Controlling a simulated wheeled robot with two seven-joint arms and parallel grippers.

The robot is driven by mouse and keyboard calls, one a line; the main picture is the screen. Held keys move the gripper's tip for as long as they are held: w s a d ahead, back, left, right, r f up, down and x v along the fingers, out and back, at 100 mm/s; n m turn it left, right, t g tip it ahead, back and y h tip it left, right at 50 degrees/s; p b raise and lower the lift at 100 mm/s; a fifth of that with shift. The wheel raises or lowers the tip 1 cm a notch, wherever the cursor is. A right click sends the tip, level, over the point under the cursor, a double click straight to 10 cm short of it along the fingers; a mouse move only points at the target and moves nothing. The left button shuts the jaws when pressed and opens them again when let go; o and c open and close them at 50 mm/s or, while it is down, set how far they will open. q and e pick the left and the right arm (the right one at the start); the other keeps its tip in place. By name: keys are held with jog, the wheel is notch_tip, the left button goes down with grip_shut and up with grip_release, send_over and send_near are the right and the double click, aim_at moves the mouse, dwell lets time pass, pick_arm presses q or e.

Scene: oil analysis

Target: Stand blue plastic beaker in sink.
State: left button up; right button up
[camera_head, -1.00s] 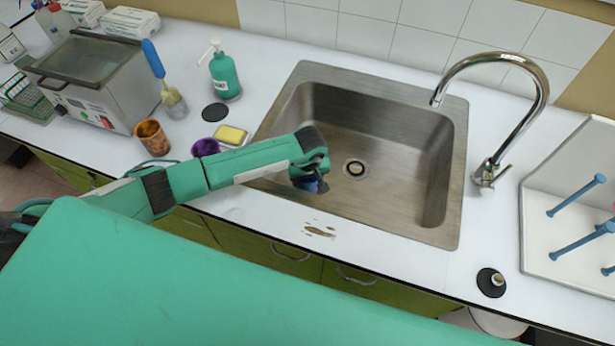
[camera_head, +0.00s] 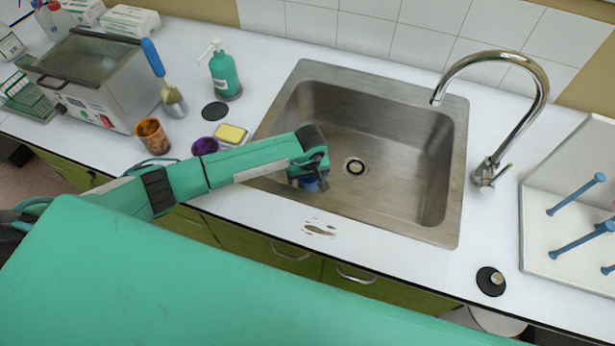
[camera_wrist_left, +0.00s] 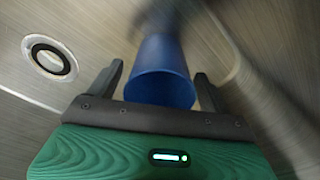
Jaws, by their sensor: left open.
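The blue plastic beaker (camera_head: 309,184) is in the front left part of the steel sink (camera_head: 392,197), mostly hidden under my left gripper (camera_head: 318,176) in the head view. In the left wrist view the blue beaker (camera_wrist_left: 160,80) lies between the two dark fingers of my left gripper (camera_wrist_left: 160,76), its rim towards the camera. The fingers are open, with a gap visible on the left side. Whether the beaker's base rests flat on the sink floor cannot be told. My right gripper is not in view.
The drain (camera_head: 355,168) is right of the gripper, and the tap (camera_head: 510,110) stands at the sink's right edge. The sink's right half is empty.

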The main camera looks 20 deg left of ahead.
pick_arm(q)
notch_tip(320, 180, up, 12)
jog(key=s+b, duration=0.1)
jog(key=b, duration=0.1)
jog(key=shift+d+f+b, duration=0.25)
jog(key=shift+d+b, duration=0.1)
jog(key=shift+b, duration=0.05)
jog(key=shift+s, duration=0.1)
